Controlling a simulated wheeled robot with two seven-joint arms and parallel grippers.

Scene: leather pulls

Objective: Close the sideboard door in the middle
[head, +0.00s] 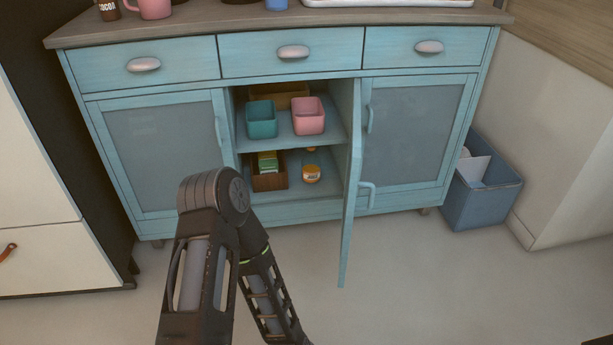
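The light blue sideboard (290,67) stands against the back wall. Its middle door (349,190) is wide open, hinged on the right side of the middle compartment, and sticks out toward me almost edge-on. Its bar handle (367,195) shows on the right-hand face of the door. The left door (160,150) and right door (418,135) are shut. A dark arm of mine rises from the bottom, left of the open door, with a bent joint in front of the left door's lower right part. Neither gripper shows.
Inside are a teal bin (261,119), a pink bin (309,116), a brown box (268,180) and an orange jar (311,174). Three drawers above are shut. A blue bin (481,193) stands at right. The floor right of the door is clear.

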